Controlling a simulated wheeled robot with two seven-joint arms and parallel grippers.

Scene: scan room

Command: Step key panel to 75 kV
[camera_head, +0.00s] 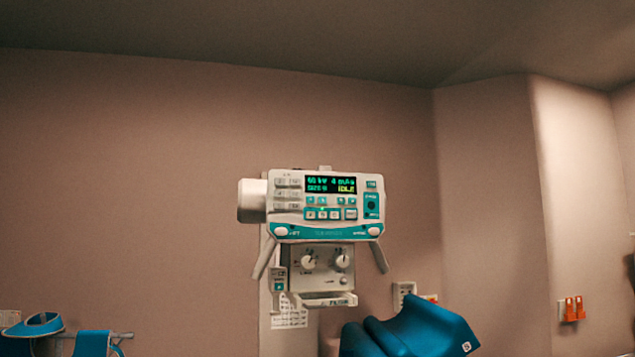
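The key panel (329,207) is on the front of a white and teal X-ray head in the middle of the head camera view. Its dark display (331,185) shows green text, with a first line that looks like 60 kV and 4 mAs, too small to read surely. The yellow word at lower right of the display seems to read IDLE. Small teal and grey keys (323,214) sit in rows below and left of the display. Neither of my grippers is in view.
A box with two round knobs (325,262) and slanted handles hang below the panel. A blue padded item (421,330) stands at lower right of it. Blue items hang on a rail (121,335) at lower left. Orange switches (574,308) are on the right wall.

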